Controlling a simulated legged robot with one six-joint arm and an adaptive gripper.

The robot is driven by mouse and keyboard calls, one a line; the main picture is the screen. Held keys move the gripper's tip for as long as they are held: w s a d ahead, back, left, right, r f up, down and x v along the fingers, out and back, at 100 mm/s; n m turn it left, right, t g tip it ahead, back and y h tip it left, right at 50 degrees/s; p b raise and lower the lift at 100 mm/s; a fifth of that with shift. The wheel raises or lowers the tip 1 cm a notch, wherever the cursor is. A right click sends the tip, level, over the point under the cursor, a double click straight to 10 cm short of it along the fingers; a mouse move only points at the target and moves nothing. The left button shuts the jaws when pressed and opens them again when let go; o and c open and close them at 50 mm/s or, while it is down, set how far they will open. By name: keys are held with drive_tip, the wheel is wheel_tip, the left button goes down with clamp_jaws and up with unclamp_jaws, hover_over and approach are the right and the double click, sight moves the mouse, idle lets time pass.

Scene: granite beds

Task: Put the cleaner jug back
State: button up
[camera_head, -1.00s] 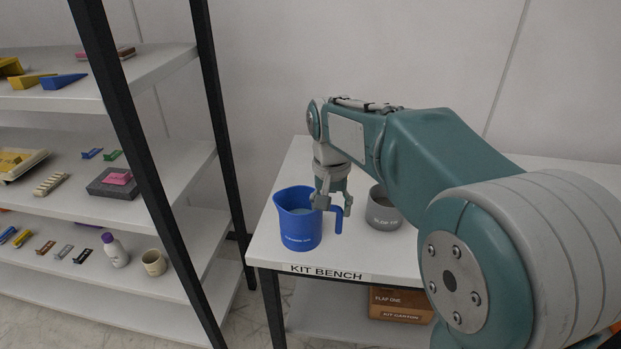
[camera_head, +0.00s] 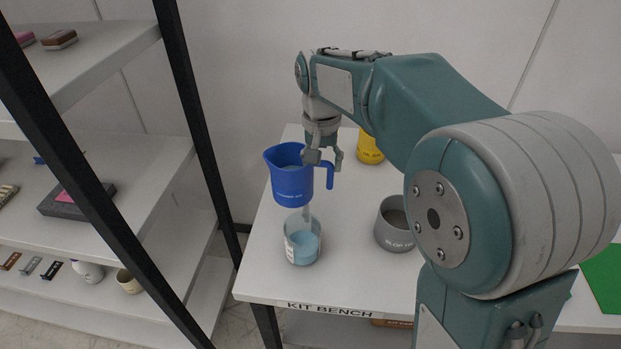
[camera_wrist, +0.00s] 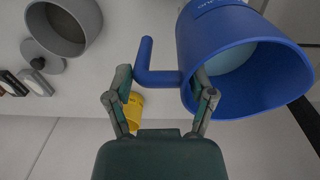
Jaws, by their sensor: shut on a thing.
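The blue cleaner jug (camera_head: 288,184) hangs upright above the left part of the kit bench (camera_head: 262,270), with pale liquid inside. My gripper (camera_head: 322,160) is shut on its handle. In the wrist view the fingers of my gripper (camera_wrist: 163,78) are either side of the handle (camera_wrist: 158,76), and the jug's wide mouth (camera_wrist: 245,75) is at the right. A clear beaker with blue liquid (camera_head: 302,245) stands on the bench below the jug. A thin pale upright shape shows between them; I cannot tell what it is.
A grey pot (camera_head: 392,230) stands right of the beaker and a yellow container (camera_head: 370,148) stands behind. A green mat (camera_head: 604,278) lies far right. An open shelf (camera_head: 150,165) with a black post (camera_head: 95,190) is at left. Bare bench lies left of the beaker.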

drive_tip(key=shift+w+d+f, duration=0.6)
drive_tip(key=shift+w+f, duration=1.55)
drive_tip(key=shift+w+d+f, duration=0.55)
drive_tip(key=shift+w+f, duration=1.55)
drive_tip(key=shift+w, duration=0.05)
drive_tip(key=shift+w+d+f, duration=0.6)
drive_tip(key=shift+w+f, duration=1.55)
drive_tip(key=o, duration=1.3)
drive_tip(key=shift+f, duration=0.1)
drive_tip(key=shift+c, duration=0.2)
